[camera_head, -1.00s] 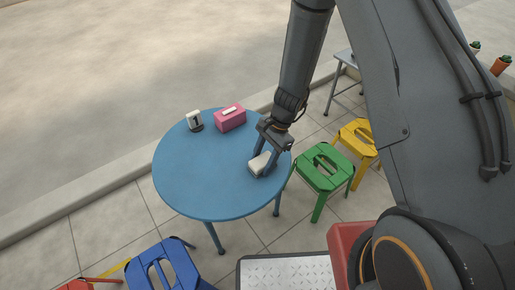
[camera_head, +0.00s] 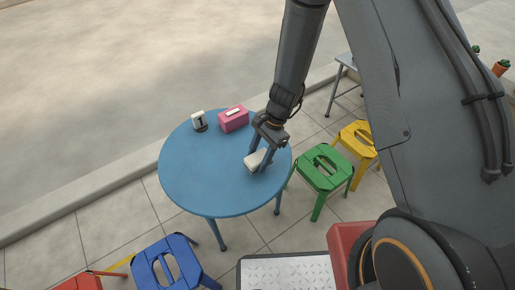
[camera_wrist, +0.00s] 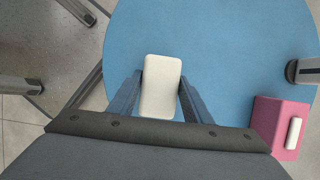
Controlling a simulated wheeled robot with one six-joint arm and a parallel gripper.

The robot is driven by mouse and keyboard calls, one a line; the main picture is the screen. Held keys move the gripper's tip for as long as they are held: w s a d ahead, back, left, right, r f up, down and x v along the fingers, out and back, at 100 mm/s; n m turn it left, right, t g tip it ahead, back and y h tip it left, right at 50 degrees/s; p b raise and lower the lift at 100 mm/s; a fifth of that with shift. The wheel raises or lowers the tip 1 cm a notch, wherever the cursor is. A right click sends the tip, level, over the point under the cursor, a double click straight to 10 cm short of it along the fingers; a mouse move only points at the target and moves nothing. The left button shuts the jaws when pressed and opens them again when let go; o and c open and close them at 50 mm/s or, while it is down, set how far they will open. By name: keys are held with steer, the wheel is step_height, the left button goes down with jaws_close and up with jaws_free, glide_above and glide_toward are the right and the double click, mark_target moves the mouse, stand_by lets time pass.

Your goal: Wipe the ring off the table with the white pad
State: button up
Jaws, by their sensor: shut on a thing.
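The white pad (camera_head: 256,160) is between the fingers of my gripper (camera_head: 261,155), at the right part of the round blue table (camera_head: 205,185). In the wrist view the pad (camera_wrist: 161,87) is a pale rounded block, and my gripper (camera_wrist: 160,95) is shut on its two sides. The pad is at or very near the tabletop; I cannot tell whether it touches. No ring shows on the visible tabletop in either view; any mark under the pad or gripper is hidden.
A pink tissue box (camera_head: 234,119) and a small white-and-black holder (camera_head: 199,121) stand at the table's back edge. A green stool (camera_head: 325,168), a yellow stool (camera_head: 357,140) and a blue stool (camera_head: 166,262) surround the table. The table's left and front are clear.

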mark_target(255, 159)
steer(key=shift+r+p, duration=1.4)
steer(key=shift+r, duration=0.65)
